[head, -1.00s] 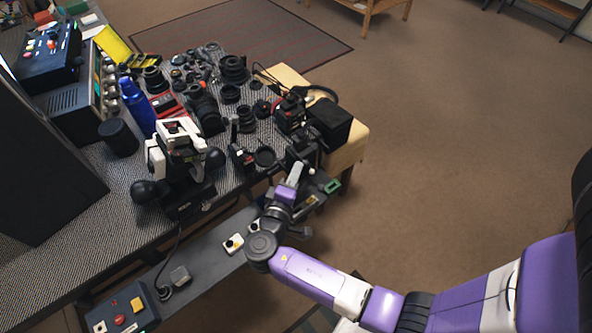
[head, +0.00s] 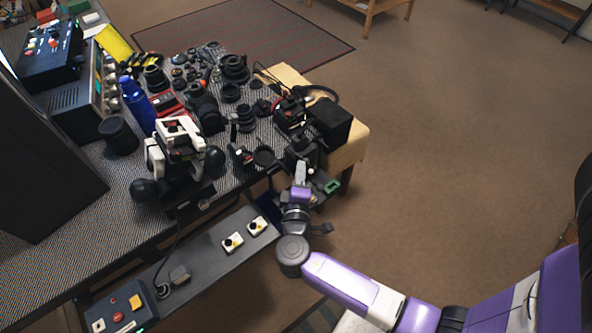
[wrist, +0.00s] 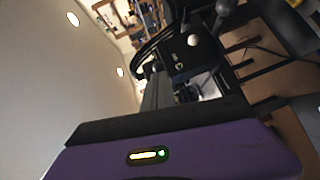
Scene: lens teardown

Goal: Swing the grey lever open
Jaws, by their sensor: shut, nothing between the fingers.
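My gripper (head: 301,173) is at the bench's front right corner, in front of the dark equipment there. Its pale finger end points away from me, and the purple body is below it. In the wrist view the purple housing fills the bottom and the grey fingers (wrist: 158,92) reach up from it, shut and empty. A grey rod with a rounded end (wrist: 222,9) is at the top of the wrist view, apart from the fingers. It may be the grey lever, but I cannot tell. In the head view I cannot pick out the lever among the dark parts.
A dark control strip (head: 205,262) with small white button boxes (head: 257,226) runs along the bench front. The bench (head: 75,225) is crowded with lenses and a white-and-black device (head: 180,145). Open carpet (head: 450,140) lies to the right.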

